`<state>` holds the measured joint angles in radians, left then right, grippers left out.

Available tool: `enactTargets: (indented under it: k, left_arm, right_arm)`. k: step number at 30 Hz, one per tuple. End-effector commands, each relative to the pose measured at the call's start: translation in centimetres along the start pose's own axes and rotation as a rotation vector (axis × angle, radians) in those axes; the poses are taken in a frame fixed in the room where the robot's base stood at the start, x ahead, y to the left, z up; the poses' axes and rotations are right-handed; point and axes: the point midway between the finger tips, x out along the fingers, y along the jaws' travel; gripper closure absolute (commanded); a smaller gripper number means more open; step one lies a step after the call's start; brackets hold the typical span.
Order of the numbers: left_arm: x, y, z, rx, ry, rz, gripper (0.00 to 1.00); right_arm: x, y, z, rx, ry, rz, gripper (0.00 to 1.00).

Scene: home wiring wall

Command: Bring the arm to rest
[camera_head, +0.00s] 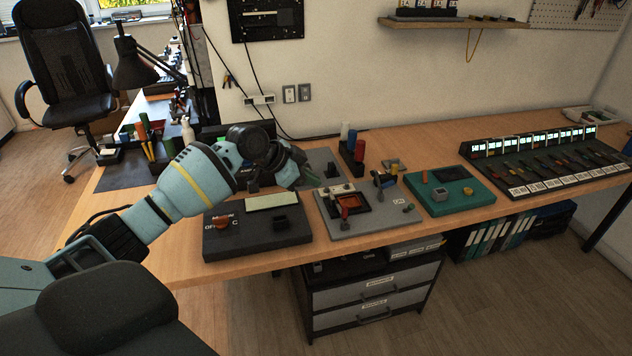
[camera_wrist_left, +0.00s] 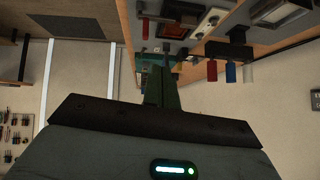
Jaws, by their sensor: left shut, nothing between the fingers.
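My left arm (camera_head: 180,190) reaches in from the left over the front of the workbench. Its left gripper (camera_head: 305,174) hangs above the bench, behind the dark box with a pale panel and near the grey board. In the left wrist view the fingers of my left gripper (camera_wrist_left: 162,82) are together with nothing between them. The picture there is turned over, with the bench at the top. My right gripper is in neither view.
The wooden workbench (camera_head: 440,135) carries a dark box (camera_head: 258,241), a grey board (camera_head: 372,226), a green board (camera_head: 466,196) and a long black rack (camera_head: 545,160). Red, blue and white cylinders stand behind. A desk lamp (camera_head: 132,68) and office chair (camera_head: 65,65) are at left.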

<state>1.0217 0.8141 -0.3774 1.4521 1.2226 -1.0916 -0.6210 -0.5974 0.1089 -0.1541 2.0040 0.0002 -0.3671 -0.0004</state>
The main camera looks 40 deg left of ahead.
Motion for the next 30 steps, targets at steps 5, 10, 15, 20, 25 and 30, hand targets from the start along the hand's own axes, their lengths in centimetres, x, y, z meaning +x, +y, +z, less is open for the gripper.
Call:
enactTargets:
  k: [5,10,15,20,25,30]
  left_arm:
    - [0.0,0.0,0.0,0.0,0.0,0.0,1.0]
    - [0.0,0.0,0.0,0.0,0.0,0.0,1.0]
    - [0.0,0.0,0.0,0.0,0.001,0.0,1.0]
    - [0.0,0.0,0.0,0.0,0.001,0.0,1.0]
    - [0.6,0.6,0.4,-0.004,-0.003,0.003,1.0]
    - [3.8,4.5,3.5,-0.032,-0.026,0.008,1.0]
  right_arm:
    - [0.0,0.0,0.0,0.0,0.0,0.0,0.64]
    - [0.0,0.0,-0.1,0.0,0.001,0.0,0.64]
    - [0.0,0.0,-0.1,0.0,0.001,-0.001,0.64]
    - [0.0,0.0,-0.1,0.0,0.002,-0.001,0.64]
    - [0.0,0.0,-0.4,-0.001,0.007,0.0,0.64]
    - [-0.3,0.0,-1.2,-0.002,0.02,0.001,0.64]
